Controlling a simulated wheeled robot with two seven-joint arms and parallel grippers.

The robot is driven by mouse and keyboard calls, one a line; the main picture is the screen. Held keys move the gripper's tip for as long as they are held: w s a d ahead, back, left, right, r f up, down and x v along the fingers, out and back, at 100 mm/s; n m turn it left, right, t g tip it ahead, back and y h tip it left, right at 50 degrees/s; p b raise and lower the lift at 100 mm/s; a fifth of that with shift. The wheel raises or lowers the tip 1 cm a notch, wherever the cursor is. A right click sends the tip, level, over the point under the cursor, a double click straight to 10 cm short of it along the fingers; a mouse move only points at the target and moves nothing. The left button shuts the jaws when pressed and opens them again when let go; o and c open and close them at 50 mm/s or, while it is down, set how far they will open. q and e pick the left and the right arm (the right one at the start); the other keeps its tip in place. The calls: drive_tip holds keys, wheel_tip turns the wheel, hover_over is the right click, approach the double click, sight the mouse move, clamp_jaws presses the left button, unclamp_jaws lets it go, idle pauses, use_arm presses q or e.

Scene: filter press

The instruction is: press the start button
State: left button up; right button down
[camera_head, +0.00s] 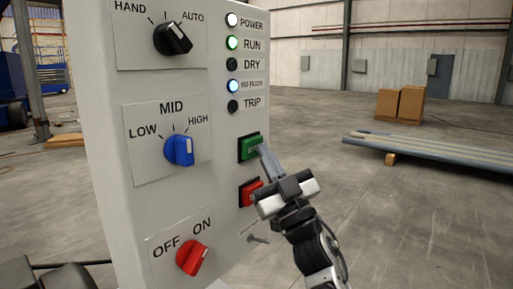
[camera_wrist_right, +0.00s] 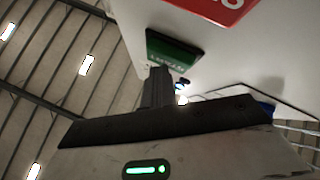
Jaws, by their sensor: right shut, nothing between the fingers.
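The green start button (camera_head: 250,147) sits in a dark square frame on the grey panel, below the lamp column. It also shows in the right wrist view (camera_wrist_right: 174,50), just beyond my fingertips. My right gripper (camera_head: 264,150) is shut with nothing between its fingers. Its tips are at the button's right edge in the head view. In the right wrist view the shut fingers (camera_wrist_right: 158,78) point at the button's lower edge. I cannot tell whether they touch it. My left gripper is not in view.
A red button (camera_head: 248,192) sits below the green one, partly behind my right gripper. The panel has a black knob (camera_head: 173,39), a blue knob (camera_head: 179,151) and a red knob (camera_head: 192,257). The RUN lamp (camera_head: 232,43) glows green.

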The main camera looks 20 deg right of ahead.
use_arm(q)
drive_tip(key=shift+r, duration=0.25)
use_arm(e)
drive_tip(key=shift+s+d, duration=0.35)
drive_tip(key=shift+s, duration=0.3)
use_arm(q)
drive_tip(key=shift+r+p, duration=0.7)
drive_tip(key=shift+p, duration=0.15)
use_arm(e)
drive_tip(key=s+d, duration=0.1)
drive_tip(key=s, duration=0.2)
drive_tip(key=s+d, duration=0.1)
drive_tip(key=shift+s+d, duration=0.2)
drive_tip(key=shift+d, duration=0.1)
